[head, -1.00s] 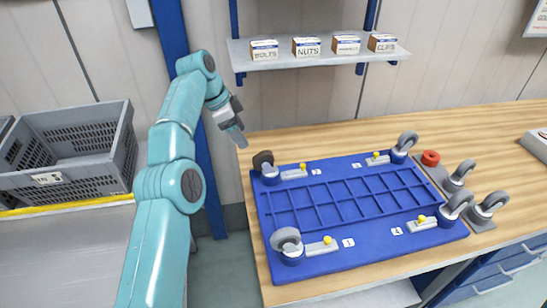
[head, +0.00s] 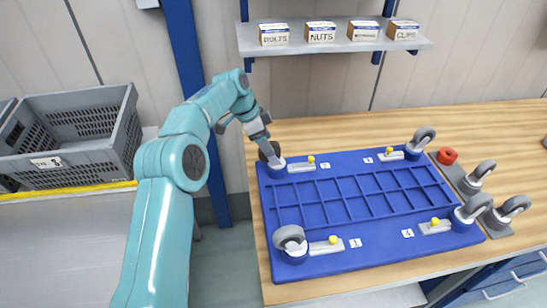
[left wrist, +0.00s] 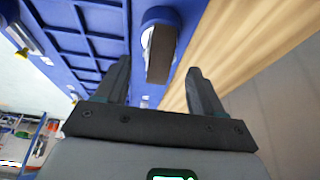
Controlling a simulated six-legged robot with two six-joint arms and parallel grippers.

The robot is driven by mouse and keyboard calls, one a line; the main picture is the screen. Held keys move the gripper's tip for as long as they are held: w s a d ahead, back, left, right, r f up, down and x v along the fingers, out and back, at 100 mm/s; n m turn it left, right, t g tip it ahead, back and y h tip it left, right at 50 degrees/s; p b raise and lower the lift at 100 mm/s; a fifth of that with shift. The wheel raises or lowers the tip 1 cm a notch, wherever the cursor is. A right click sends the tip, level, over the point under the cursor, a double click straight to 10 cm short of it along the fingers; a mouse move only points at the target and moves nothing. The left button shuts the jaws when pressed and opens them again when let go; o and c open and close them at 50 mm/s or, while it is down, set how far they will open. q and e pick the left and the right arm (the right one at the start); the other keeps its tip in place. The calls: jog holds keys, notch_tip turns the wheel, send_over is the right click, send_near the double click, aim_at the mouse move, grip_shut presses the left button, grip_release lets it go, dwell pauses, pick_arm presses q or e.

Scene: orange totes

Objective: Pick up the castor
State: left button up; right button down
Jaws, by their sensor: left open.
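A blue tray (head: 345,244) lies on the wooden bench with a grey castor at each corner. The back-left castor (head: 274,160), beside label 2, is partly hidden by my left gripper (head: 264,142). That gripper is open just above it. In the left wrist view, the dark wheel of the castor (left wrist: 160,55) shows beyond and between the open fingers (left wrist: 162,85), without visible contact. The other castors stand at the back right (head: 421,139), front left (head: 290,238) and front right (head: 470,209). My right gripper is out of view.
Yellow-knobbed latches (head: 311,162) sit beside the castors. Two spare castors (head: 481,171) stand on a grey plate at the right, near a red ring (head: 447,155). A shelf with labelled boxes (head: 330,44) hangs behind. A grey crate (head: 72,135) stands left.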

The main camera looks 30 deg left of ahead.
aim_at(276, 157)
pick_arm(q)
jog(key=p+x, duration=0.1)
jog(key=x, duration=0.4)
jog(key=shift+d+f, duration=0.25)
jog(key=shift+d, duration=0.05)
jog(key=shift+s+f, duration=0.1)
jog(key=shift+f, duration=0.15)
jog(key=shift+c, duration=0.9)
jog(key=c, duration=1)
jog(key=shift+r, duration=0.2)
grip_shut()
jog(key=shift+w+r, duration=0.25)
notch_tip(276, 157, up, 9)
jog(key=shift+r, duration=0.15)
jog(key=shift+s+r, duration=0.1)
jog(key=shift+s, duration=0.05)
